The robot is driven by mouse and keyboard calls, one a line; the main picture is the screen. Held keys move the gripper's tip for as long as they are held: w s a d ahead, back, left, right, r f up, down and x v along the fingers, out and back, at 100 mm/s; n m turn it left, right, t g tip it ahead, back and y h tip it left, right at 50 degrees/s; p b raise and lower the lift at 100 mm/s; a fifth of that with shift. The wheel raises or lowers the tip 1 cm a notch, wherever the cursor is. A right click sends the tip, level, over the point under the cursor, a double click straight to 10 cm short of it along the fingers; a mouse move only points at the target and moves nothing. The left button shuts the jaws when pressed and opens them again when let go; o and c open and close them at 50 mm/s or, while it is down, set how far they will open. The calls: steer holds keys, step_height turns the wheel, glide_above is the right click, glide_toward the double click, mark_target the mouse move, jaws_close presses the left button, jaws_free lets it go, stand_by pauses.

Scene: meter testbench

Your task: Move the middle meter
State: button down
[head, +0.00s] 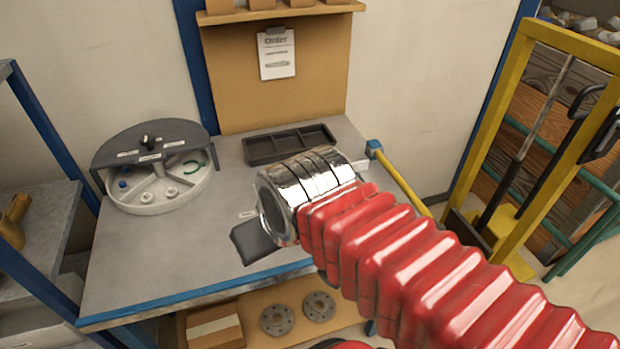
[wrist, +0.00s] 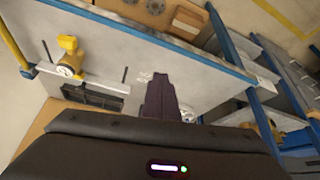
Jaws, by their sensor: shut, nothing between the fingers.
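My gripper (head: 254,243) is over the front part of the grey bench (head: 135,270) in the head view, its dark fingers jutting left from under my arm. In the wrist view my gripper (wrist: 160,97) is shut, with nothing held. A yellow meter-like body with a round face (wrist: 70,58) is on the bench in the wrist view, apart from my gripper. In the head view my arm covers part of the bench, and I cannot see that body there. No row of meters shows, so I cannot tell which meter is the middle one.
A round sorter with a grey half lid (head: 165,135) stands at the bench's left. A black divided tray (head: 290,146) lies at the back. A yellow object (head: 14,222) is on the left shelf. A yellow frame (head: 487,150) stands right. The bench's left front is clear.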

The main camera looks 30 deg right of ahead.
steer(key=shift+w+d, duration=0.1)
steer(key=shift+w, duration=0.2)
steer(key=w+d+r+m+g, duration=0.2)
steer(key=w+d+m+g, duration=0.1)
steer(key=w+d+m, duration=0.8)
steer(key=w+d+f+m+g, duration=0.2)
steer(key=w+d+f+m, duration=0.5)
steer(key=w+d+m, duration=0.3)
steer(key=m, duration=0.4)
steer(key=shift+w+d+f+m+g, duration=0.15)
steer(key=shift+d+f+m+g, duration=0.15)
steer(key=shift+m, duration=0.1)
